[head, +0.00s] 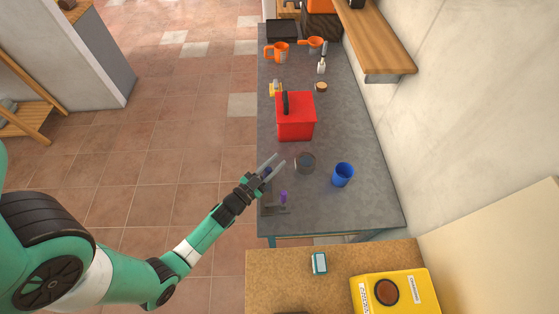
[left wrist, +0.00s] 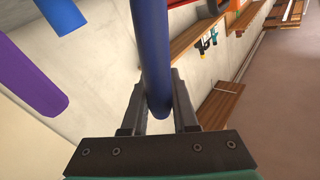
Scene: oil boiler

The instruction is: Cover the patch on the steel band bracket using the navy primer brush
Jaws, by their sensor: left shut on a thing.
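My left gripper (head: 277,164) is shut on the navy primer brush, at the left edge of the grey worktop. The brush shows as a dark blue handle (left wrist: 154,55) between the two fingers in the left wrist view; its bristle end is out of sight there. In the head view only a small dark blue bit (head: 267,171) shows at the jaws. A grey metal piece (head: 275,210) lies near the worktop's front left corner, with a purple handle (head: 284,197) standing at it. I cannot tell which thing is the steel band bracket, and no patch can be made out. My right gripper is not in view.
A round grey tin (head: 305,162) stands just right of the gripper, with a blue cup (head: 343,174) beyond it. A red box (head: 295,117) stands behind. Orange vessels (head: 277,52) are at the far end. A wooden shelf (head: 385,50) overhangs the right side.

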